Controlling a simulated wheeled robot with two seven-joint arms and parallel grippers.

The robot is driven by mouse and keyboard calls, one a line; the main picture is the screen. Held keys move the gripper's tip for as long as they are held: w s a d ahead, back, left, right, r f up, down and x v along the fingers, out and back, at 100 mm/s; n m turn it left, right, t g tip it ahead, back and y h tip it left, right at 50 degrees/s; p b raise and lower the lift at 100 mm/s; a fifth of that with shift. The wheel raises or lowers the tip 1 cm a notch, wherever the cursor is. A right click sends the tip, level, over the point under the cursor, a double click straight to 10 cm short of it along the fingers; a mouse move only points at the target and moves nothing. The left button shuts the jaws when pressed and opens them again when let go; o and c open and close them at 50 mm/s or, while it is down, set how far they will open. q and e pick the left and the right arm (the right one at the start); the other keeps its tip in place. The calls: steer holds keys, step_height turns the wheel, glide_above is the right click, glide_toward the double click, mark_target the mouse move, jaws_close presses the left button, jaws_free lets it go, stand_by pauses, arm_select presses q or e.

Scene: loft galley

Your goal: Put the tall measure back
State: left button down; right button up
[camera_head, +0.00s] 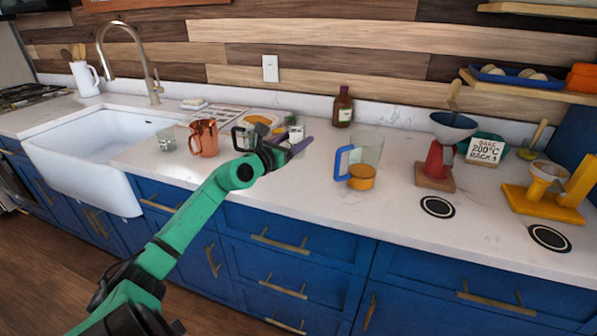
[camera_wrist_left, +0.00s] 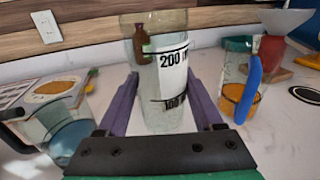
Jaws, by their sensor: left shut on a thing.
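The tall measure (camera_wrist_left: 170,85) is a clear cylinder with black "200" and "100" bands. In the wrist view it stands upright between the two purple fingers of my left gripper (camera_wrist_left: 167,108), which is shut on it. In the head view my left gripper (camera_head: 297,147) is over the middle of the counter, and the tall measure (camera_head: 296,130) shows partly behind the fingers. I cannot tell whether its base touches the counter. My right gripper is not in view.
A blue-handled jug (camera_head: 363,160) with orange contents stands right of the gripper. A black-handled jug (camera_wrist_left: 58,125) and a copper jug (camera_head: 204,138) stand left. A brown bottle (camera_head: 343,107) is behind. A funnel on a red stand (camera_head: 437,162) is farther right.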

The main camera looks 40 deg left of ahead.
arm_select(q)
step_height(320, 180, down, 8)
steer(key=b, duration=0.3)
steer(key=shift+d+f, duration=0.1)
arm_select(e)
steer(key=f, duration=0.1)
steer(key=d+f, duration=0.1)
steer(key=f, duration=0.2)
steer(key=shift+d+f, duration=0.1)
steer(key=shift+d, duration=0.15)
arm_select(q)
steer(key=shift+d, duration=0.1)
steer(key=shift+c, duration=0.2)
jaws_free()
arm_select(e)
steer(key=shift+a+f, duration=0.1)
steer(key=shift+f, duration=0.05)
